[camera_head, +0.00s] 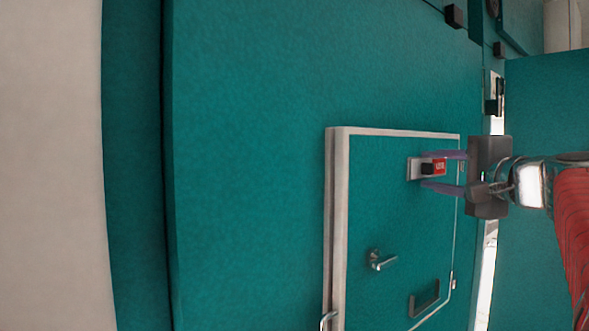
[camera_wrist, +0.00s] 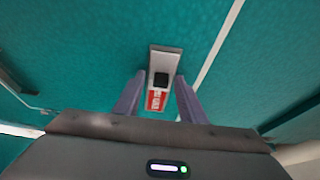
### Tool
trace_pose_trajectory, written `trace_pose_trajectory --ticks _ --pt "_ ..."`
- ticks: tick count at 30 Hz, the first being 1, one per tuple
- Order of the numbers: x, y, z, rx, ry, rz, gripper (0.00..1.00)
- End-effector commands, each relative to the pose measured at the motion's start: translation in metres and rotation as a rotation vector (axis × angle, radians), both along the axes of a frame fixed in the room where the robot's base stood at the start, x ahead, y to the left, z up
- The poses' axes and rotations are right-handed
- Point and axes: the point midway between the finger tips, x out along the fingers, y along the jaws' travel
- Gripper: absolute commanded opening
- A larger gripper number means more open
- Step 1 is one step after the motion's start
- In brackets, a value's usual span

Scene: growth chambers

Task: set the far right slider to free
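A slider, a pale plate (camera_head: 412,170) with a black knob (camera_head: 428,169), sits on the teal door near its right edge. A red field with white lettering too small to read (camera_head: 439,167) shows beside the knob. In the wrist view, the plate (camera_wrist: 165,58) runs up and down, with the knob (camera_wrist: 161,79) mid-plate and the red field (camera_wrist: 156,99) nearer my gripper. My gripper (camera_head: 423,169) is open, its two purple fingers on either side of the slider. It also shows in the wrist view (camera_wrist: 159,75). Contact with the knob cannot be told.
Another plate with black parts (camera_head: 494,93) is at the upper right, and a black block (camera_head: 454,15) is at the top. The teal wall left of the door is clear.

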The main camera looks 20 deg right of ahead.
Motion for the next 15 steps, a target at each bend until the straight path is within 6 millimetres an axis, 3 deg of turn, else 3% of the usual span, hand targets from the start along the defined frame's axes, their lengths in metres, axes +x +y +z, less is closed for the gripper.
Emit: trace_pose_trajectory --ticks 2,15 --pt "0.0008 0.0011 0.0 0.0 0.0 0.003 0.37" --pt "0.0018 0.0023 -0.0009 0.001 0.002 0.006 0.06"
